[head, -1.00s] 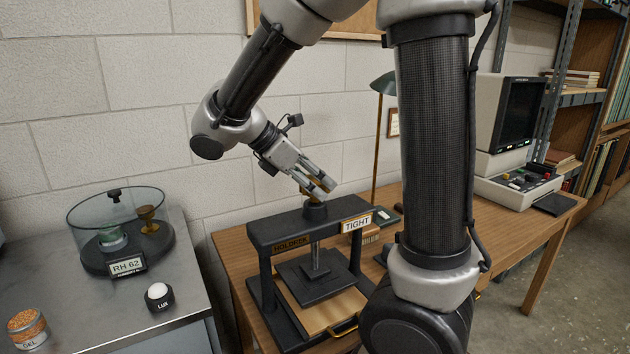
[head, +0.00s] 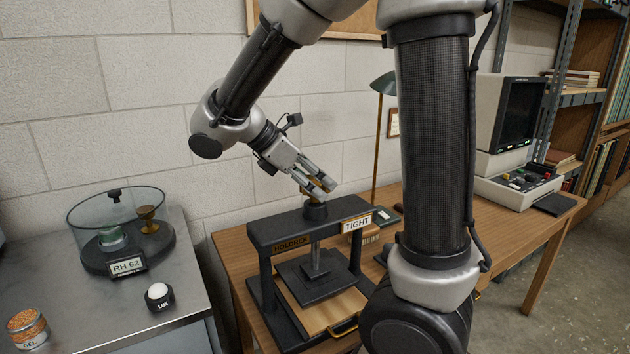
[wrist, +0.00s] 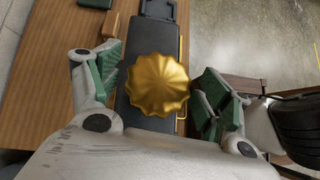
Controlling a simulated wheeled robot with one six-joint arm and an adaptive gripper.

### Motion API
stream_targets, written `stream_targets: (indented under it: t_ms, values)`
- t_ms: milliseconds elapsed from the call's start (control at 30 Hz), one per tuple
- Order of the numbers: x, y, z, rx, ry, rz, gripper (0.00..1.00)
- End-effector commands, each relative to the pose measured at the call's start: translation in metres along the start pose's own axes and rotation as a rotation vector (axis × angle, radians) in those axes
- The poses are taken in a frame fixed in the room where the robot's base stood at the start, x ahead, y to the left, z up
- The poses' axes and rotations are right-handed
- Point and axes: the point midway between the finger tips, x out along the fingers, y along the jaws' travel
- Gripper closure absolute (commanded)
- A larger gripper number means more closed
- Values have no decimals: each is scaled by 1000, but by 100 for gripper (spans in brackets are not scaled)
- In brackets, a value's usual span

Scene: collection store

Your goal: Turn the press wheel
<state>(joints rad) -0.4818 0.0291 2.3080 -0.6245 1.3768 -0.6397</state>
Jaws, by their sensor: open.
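The black press (head: 274,236) stands on the wooden table, with a "HOLDREK" plate and a "TIGHT" plate on its top beam. Its brass wheel (wrist: 156,84) is a fluted knob, seen from above in the wrist view on the dark beam (wrist: 155,32). My gripper (head: 322,188) reaches down over the top of the press in the head view and partly hides the wheel. In the wrist view its green-padded fingers (wrist: 160,84) stand open on either side of the wheel, with a gap showing on both sides. The pressing plate (head: 316,275) hangs under the beam above a wooden board.
A metal side table at left holds a glass-covered "RH 62" dish (head: 120,232), a "LUX" sensor (head: 159,296) and a "GEL" jar (head: 27,328). A lamp (head: 383,84) stands behind the press. An old computer (head: 512,125) is at right.

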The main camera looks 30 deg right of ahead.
Motion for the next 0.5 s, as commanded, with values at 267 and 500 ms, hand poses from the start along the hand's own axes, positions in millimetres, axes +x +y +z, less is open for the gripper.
stream_targets:
  t_ms: [267, 500]
  values:
    - [-49, 1, -1, 0, 2, 5, 22]
    - [-98, 1, -1, -1, 1, 3, 22]
